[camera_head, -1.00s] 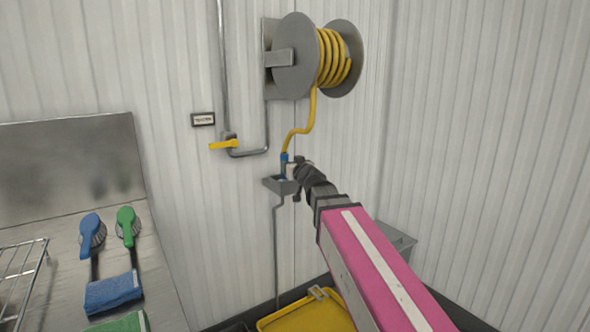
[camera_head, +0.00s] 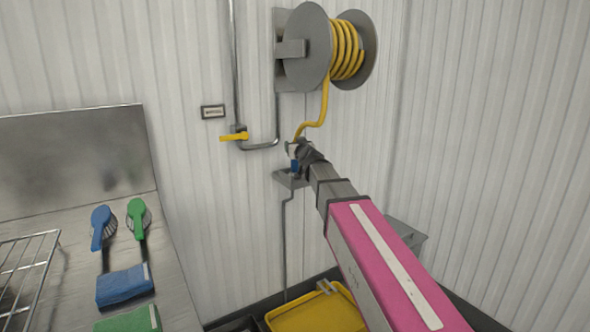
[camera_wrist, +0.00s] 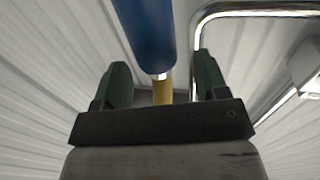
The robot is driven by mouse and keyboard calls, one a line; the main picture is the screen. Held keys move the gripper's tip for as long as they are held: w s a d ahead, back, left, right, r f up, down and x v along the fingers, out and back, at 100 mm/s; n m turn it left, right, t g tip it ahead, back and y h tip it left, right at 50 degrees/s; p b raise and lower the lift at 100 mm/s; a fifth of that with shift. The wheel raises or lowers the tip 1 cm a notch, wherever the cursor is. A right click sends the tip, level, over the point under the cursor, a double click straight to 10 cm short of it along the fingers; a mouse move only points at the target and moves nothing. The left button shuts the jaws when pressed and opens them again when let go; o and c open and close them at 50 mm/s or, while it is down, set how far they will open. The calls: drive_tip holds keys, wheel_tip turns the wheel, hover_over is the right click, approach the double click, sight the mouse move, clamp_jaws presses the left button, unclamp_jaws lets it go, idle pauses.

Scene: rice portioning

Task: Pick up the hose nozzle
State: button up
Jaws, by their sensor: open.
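The hose nozzle (camera_head: 294,166) shows as a small blue piece at the end of the yellow hose (camera_head: 313,122), over a small grey wall holder (camera_head: 289,181). In the wrist view the blue nozzle (camera_wrist: 147,32) comes down from the top, with the yellow hose (camera_wrist: 162,90) below it. My gripper (camera_head: 294,151) is at the nozzle and hides part of it in the head view. In the wrist view my gripper (camera_wrist: 161,84) is open, with one dark green finger on each side of the nozzle and hose, and gaps between.
The hose reel (camera_head: 308,46) is on the wall above. A yellow valve handle (camera_head: 234,137) and pipe (camera_head: 262,146) are to the left. A yellow bin (camera_head: 318,314) is below.

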drive_tip(key=shift+x, duration=0.85)
drive_tip(key=shift+s, duration=0.1)
clamp_jaws()
drive_tip(key=shift+r, duration=0.1)
